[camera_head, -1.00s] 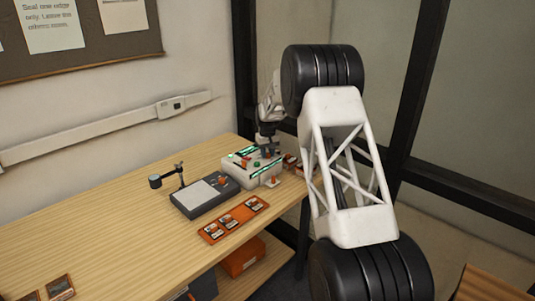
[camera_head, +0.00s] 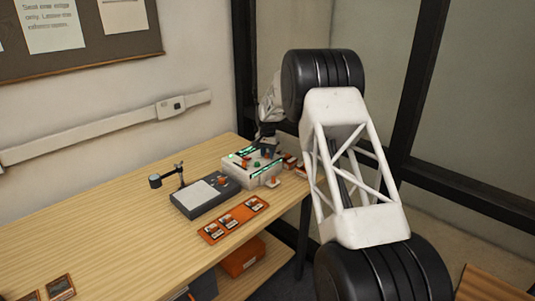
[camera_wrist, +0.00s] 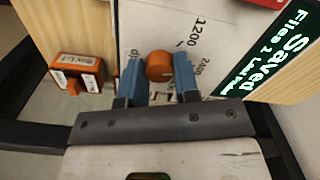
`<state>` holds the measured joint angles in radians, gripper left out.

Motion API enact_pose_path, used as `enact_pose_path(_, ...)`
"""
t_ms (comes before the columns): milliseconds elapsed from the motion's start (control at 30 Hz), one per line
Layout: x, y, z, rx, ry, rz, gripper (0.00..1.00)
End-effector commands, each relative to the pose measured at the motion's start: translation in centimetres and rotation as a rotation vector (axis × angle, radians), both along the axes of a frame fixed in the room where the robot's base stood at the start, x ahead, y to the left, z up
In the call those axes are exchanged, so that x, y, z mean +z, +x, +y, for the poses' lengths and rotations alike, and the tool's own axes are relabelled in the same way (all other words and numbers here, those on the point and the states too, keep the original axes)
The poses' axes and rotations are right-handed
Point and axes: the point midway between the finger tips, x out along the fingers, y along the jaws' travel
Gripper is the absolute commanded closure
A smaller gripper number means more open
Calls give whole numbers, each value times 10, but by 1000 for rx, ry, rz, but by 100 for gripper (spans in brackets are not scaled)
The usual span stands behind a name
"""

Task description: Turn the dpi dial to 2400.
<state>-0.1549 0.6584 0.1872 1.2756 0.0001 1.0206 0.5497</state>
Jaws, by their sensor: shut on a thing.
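The orange dpi dial (camera_wrist: 160,66) sits on a pale panel in the wrist view, with "1200" printed above it and "2400" to its right. Part of a "dpi" label shows at its left. My gripper (camera_wrist: 161,78) has its blue fingers on either side of the dial and is shut on it. I cannot make out the dial's pointer. In the head view my gripper (camera_head: 268,147) is small, over the pale scanner unit (camera_head: 238,172), and hides the dial.
A dark screen (camera_wrist: 285,68) reading "Saved" lies right of the dial. An orange labelled block (camera_wrist: 75,70) is at the left. In the head view a grey pad device (camera_head: 203,197) and an orange slide holder (camera_head: 212,232) stand nearby. The table's left part is mostly clear.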

Motion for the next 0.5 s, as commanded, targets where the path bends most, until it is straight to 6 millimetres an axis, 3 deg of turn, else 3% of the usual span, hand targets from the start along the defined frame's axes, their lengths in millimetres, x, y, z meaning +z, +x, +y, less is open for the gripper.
enact_pose_path(500, 1, 0, 0, -251, 0, -1, 94)
